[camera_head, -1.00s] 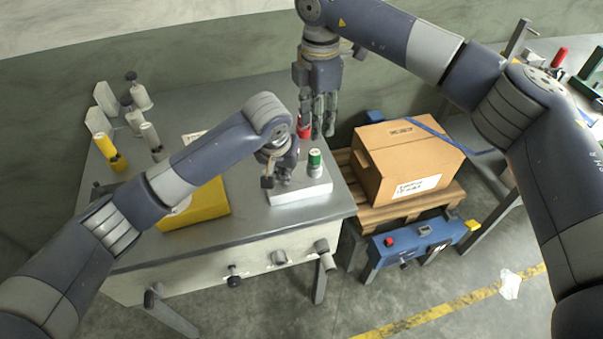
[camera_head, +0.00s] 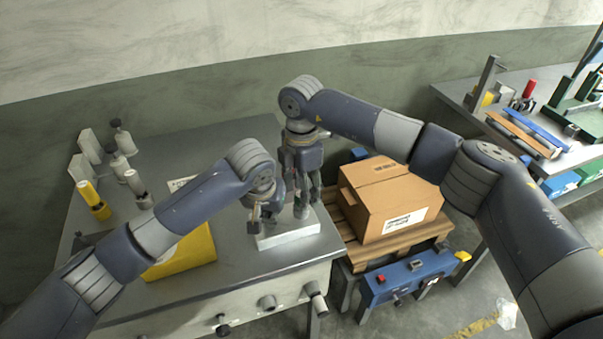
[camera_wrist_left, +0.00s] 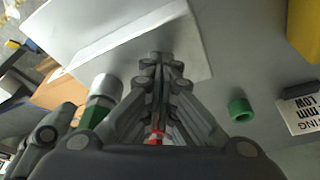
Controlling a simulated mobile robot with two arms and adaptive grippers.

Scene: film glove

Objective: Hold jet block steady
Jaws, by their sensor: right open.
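The pale jet block (camera_head: 287,238) lies flat near the table's front right corner; its white surface also fills the upper left of the left wrist view (camera_wrist_left: 95,35). My left gripper (camera_head: 264,222) is at the block's left part; in the left wrist view its fingers (camera_wrist_left: 161,62) come together over the block's edge. I cannot tell whether they touch it. A green and silver jet (camera_wrist_left: 100,100) stands beside those fingers. My right gripper (camera_head: 305,205) is open and low over the block's right part, its fingers around or beside a silvery piece. A small red part (camera_wrist_left: 157,136) shows between the left fingers.
A yellow box (camera_head: 185,252) sits left of the block, under my left arm. A green ring (camera_wrist_left: 241,110) and a printed label (camera_wrist_left: 300,115) lie on the table (camera_head: 230,280). A cardboard box (camera_head: 395,200) on a pallet stands to the right.

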